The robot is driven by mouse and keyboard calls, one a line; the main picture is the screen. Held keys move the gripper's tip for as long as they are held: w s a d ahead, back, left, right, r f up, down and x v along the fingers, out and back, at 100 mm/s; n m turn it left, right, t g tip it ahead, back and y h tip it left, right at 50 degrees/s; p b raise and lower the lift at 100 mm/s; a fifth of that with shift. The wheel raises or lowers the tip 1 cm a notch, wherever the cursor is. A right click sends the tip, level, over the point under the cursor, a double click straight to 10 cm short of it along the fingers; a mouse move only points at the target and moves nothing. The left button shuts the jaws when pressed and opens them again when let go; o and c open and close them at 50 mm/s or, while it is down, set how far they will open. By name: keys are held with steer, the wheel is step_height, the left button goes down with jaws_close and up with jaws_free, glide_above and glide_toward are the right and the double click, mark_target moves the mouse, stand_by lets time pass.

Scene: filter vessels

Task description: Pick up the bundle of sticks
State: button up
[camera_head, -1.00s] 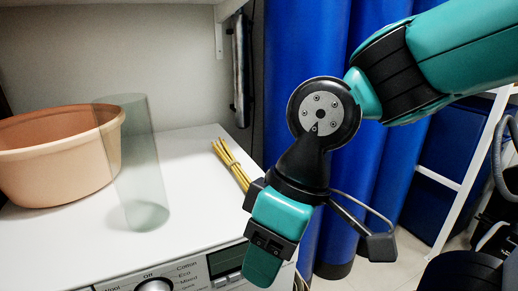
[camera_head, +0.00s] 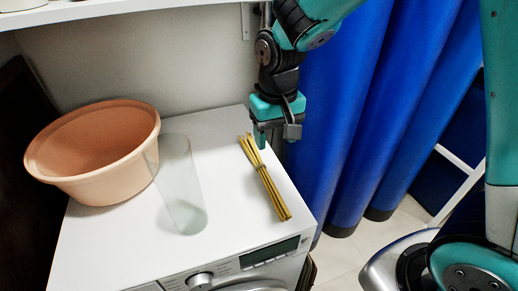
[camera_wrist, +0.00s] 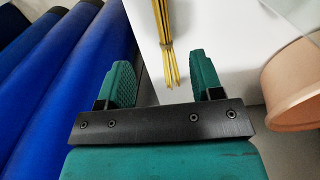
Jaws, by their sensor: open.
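The bundle of sticks (camera_head: 264,178) is thin and yellow-brown, tied near its middle, and lies on the white machine top near its right edge. My gripper (camera_head: 262,140) hangs near the bundle's far end in the head view. In the wrist view my gripper (camera_wrist: 162,82) is open, with its green fingers apart and nothing held. The bundle (camera_wrist: 167,40) shows there with its near end ahead of and between the two fingers. I cannot tell the exact height of the fingers above the top.
A clear glass cylinder (camera_head: 182,185) stands left of the bundle. A terracotta tub (camera_head: 95,150) is farther left. A white shelf (camera_head: 130,10) runs above at the back, and blue curtains (camera_head: 350,110) hang at the right. The white top (camera_head: 225,225) has free room around the bundle.

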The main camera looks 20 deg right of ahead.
glide_toward(272, 186)
steer(key=f, duration=0.5)
steer(key=shift+s+f+p, duration=0.1)
steer(key=shift+s+p, duration=0.1)
steer(key=shift+p, duration=0.1)
steer(key=shift+w+f+p, duration=0.15)
steer(key=shift+f+p, duration=0.45)
steer(key=shift+f, duration=2.1)
steer(key=c, duration=1)
